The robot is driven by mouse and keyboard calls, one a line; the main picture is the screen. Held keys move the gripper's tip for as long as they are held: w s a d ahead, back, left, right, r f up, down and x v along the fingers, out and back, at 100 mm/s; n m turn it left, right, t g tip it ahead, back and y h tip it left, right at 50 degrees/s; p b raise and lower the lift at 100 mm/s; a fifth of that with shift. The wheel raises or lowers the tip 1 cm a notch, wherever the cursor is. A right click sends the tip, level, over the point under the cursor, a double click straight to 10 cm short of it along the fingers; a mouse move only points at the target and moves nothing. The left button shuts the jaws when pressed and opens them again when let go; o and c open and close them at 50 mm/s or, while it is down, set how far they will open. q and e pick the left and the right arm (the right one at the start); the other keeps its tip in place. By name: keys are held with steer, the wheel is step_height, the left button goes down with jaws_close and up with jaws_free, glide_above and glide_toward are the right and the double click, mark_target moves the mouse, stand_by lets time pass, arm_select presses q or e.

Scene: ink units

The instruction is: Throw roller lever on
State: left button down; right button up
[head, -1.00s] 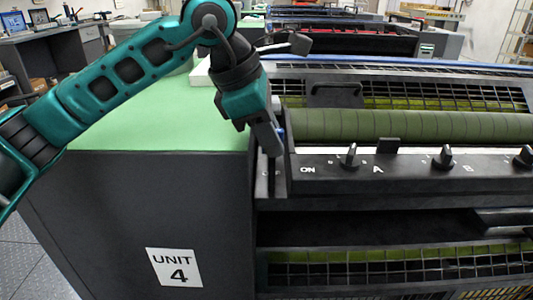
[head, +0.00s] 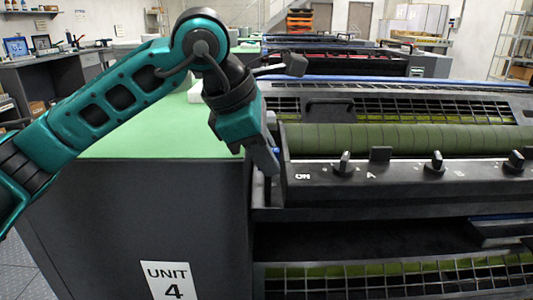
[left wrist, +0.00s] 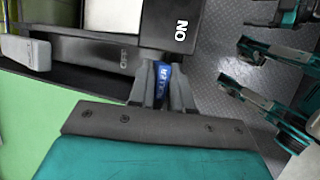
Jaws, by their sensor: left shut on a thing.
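My left gripper (head: 268,160) points down at the left end of the roller unit's front panel (head: 410,182), beside the ON mark. In the left wrist view my left gripper (left wrist: 163,92) is shut on the roller lever (left wrist: 162,72), whose blue grip with white lettering shows between the fingers. The lever is close to the end of the dark panel (left wrist: 178,15) with the ON mark; an OFF mark is faintly seen on the other side. In the head view the gripper mostly hides the lever.
A dark cabinet (head: 150,215) with a green top and a UNIT 4 label stands left of the rollers. Black knobs (head: 344,163) and a green roller (head: 400,139) lie to the right. More machines stand behind.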

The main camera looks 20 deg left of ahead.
arm_select(q)
steer(key=c, duration=1.2)
jaws_free()
steer(key=shift+s+f, duration=0.2)
steer(key=shift+o, duration=0.2)
steer(key=shift+a+r, duration=0.1)
steer(key=shift+r, duration=0.45)
steer(key=p+v, duration=0.2)
steer(key=v, duration=1)
steer(key=shift+s+f, duration=0.15)
steer(key=shift+s, duration=0.05)
